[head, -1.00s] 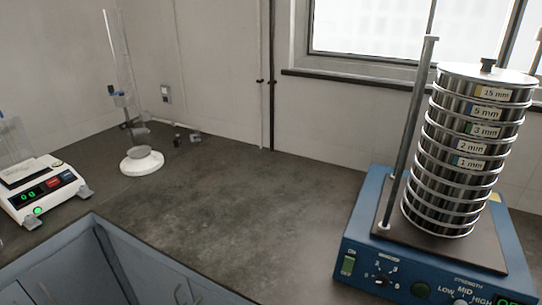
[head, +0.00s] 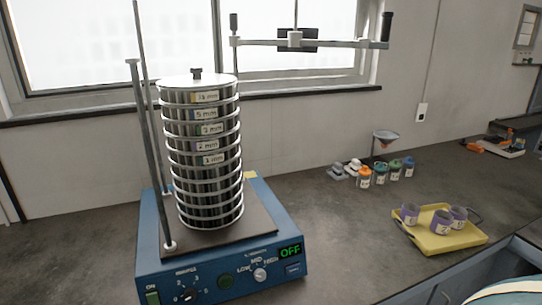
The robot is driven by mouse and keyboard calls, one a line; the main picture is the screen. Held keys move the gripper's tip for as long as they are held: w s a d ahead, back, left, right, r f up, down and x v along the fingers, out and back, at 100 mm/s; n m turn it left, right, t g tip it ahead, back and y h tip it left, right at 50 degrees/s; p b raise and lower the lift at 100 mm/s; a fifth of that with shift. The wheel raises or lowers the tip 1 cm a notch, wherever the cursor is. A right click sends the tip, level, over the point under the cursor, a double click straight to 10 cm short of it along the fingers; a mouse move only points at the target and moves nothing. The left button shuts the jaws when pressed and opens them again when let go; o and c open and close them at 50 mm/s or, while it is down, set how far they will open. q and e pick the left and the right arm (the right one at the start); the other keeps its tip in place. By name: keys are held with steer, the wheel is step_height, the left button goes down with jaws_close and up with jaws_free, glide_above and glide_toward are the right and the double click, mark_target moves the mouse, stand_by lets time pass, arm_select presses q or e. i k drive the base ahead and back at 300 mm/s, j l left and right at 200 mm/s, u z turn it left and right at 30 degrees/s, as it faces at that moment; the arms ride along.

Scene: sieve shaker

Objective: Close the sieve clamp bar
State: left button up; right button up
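The sieve clamp bar (head: 345,43) is a pale horizontal bar at the upper middle of the head view. It reaches out to the right, clear of the sieve stack (head: 205,151), with a dark upright handle (head: 387,27) at its far right end. A dark pad (head: 312,41) and an upright rod sit at its middle. Its left end is near the stack's upper right edge, where a post shows partly behind the stack. The stack has a lid with a dark knob and stands upright on the blue shaker (head: 221,263), whose display reads OFF. Neither gripper is in view.
A metal post (head: 145,150) stands left of the stack, with a thinner rod behind. Farther right are several small coloured-lid jars (head: 364,177), a funnel on a stand (head: 385,138) and a yellow tray (head: 425,242) holding purple-banded cups.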

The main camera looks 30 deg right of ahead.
mark_target(307, 38)
steer(key=z, duration=0.6)
steer(key=l+z, duration=0.1)
steer(key=l, duration=0.35)
steer(key=i+l+z, duration=0.1)
steer(key=l, duration=0.3)
steer(key=i+l, duration=0.15)
steer(key=l, duration=0.25)
steer(key=i+l+z, duration=0.15)
steer(key=l, duration=0.3)
steer(key=l+z, duration=0.1)
steer(key=l, duration=0.3)
steer(key=i, duration=0.05)
